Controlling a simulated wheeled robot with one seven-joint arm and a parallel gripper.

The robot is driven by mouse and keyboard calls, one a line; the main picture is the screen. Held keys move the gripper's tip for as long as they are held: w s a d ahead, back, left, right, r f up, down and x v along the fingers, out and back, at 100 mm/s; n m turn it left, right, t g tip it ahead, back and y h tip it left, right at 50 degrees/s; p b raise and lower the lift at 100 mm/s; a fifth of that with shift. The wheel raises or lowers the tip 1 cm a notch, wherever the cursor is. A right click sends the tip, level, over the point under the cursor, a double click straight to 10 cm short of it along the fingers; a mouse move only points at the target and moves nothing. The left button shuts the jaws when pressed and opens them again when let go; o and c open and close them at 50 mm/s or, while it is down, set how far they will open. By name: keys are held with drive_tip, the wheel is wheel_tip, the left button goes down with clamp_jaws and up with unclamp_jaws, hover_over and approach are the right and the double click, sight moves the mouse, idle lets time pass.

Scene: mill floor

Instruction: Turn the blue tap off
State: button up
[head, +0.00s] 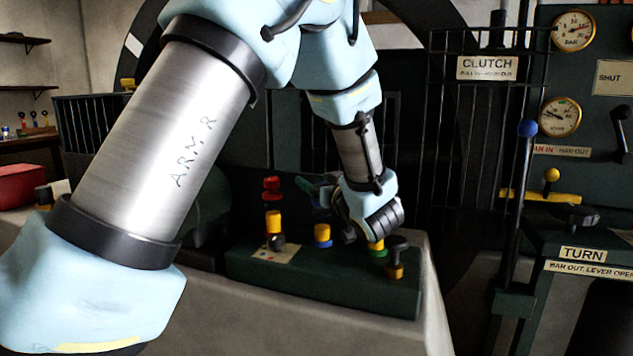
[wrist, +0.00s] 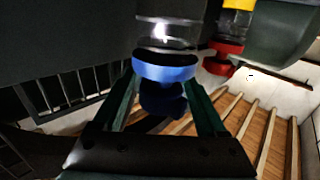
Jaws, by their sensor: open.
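In the wrist view a blue collar (wrist: 165,68) shows at the far end of my gripper (wrist: 162,88), between its two green fingers. A clear, glassy cylinder lies above the collar in the picture and a dark knob-like part below it. The fingers are spread apart; contact with the blue part cannot be told. In the head view my gripper (head: 312,190) is above the dark green tap block, partly hidden by its own wrist. A yellow-topped tap with a blue base (head: 322,237) stands on that block, below the gripper.
The tap block (head: 320,285) also bears a red-and-yellow tap (head: 273,222), a yellow tap with a green base (head: 377,248) and a dark-topped tap (head: 395,258). A red collar (wrist: 222,58) is close beside the blue one. A barred guard and a blue-knobbed lever (head: 527,128) stand right.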

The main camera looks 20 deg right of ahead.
drive_tip(key=shift+c, duration=0.2)
clamp_jaws()
idle(0.3)
drive_tip(key=shift+m+h, duration=0.3)
drive_tip(key=shift+h, duration=0.2)
drive_tip(key=shift+s+d+m+g+h+b, duration=0.5)
drive_tip(key=shift+m+g+h+b, duration=0.2)
drive_tip(key=shift+m+g+h, duration=2.25)
drive_tip(key=shift+s+d+m+g+h+b, duration=0.5)
drive_tip(key=shift+m+g+h+b, duration=0.2)
drive_tip(key=shift+m+g+h, duration=2.2)
drive_tip(key=shift+s+d+m+g+h+b, duration=0.5)
drive_tip(key=shift+m+g+h+b, duration=0.2)
drive_tip(key=shift+m+g+h, duration=2.2)
